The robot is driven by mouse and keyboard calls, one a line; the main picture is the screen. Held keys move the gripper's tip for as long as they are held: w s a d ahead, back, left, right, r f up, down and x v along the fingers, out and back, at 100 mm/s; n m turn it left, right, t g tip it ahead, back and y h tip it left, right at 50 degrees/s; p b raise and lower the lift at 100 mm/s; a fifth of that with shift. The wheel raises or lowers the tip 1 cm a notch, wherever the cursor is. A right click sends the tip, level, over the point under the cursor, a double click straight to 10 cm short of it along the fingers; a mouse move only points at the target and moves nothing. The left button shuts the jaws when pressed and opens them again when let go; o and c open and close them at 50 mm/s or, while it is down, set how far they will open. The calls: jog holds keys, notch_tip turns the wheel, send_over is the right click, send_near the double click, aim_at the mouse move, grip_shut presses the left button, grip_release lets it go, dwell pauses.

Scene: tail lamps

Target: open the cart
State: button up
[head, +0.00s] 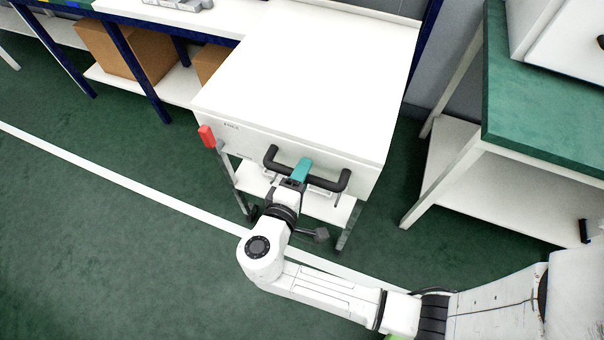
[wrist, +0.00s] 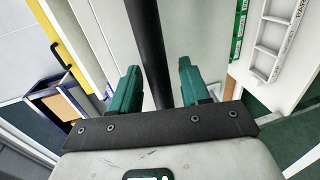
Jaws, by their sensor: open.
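The white cart (head: 310,75) stands in the middle of the head view, with a flat closed top and legs with a lower shelf. A black bar handle (head: 344,182) sticks out from its front face. My gripper (head: 302,170), with teal fingers, is at the middle of the handle. In the wrist view, the black handle bar (wrist: 150,45) passes between the two open fingers, with gaps showing on both sides. Part of the handle is hidden behind the fingers in the head view.
A green-topped table (head: 545,130) with a white lower shelf stands at the right. A bench with blue legs (head: 135,70) and a cardboard box (head: 125,50) is at the back left. The green floor (head: 100,240) in front and left is clear, crossed by a white line.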

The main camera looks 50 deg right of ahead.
jog(key=v, duration=1)
jog(key=shift+a+b, duration=0.3)
jog(key=shift+a, duration=0.1)
jog(key=shift+s, duration=0.1)
